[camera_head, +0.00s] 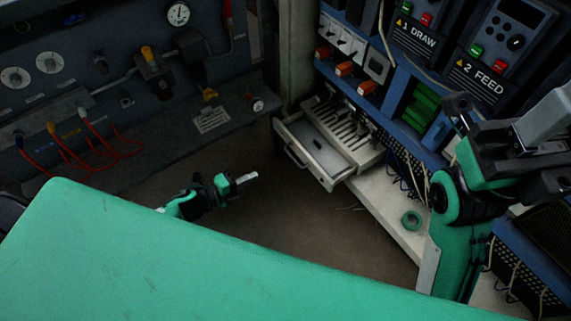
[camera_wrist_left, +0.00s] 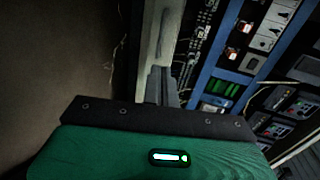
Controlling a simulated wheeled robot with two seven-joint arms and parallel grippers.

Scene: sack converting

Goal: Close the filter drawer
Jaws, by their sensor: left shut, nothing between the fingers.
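The filter drawer (camera_head: 322,154) is a pale, shallow metal tray pulled out of the lower left of the blue machine, with a bar handle (camera_head: 294,158) on its front. In the left wrist view the pale drawer front (camera_wrist_left: 151,40) runs upright ahead of the fingers. My left gripper (camera_head: 251,177) is shut and empty, to the left of the drawer and a little below its handle in the head view, with a visible gap. It also shows in the left wrist view (camera_wrist_left: 167,72).
The blue machine holds a 1 DRAW panel (camera_head: 417,35) and a 2 FEED panel (camera_head: 484,78). A dark gauge panel (camera_head: 90,70) with red cables stands at left. Floor before the drawer is clear.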

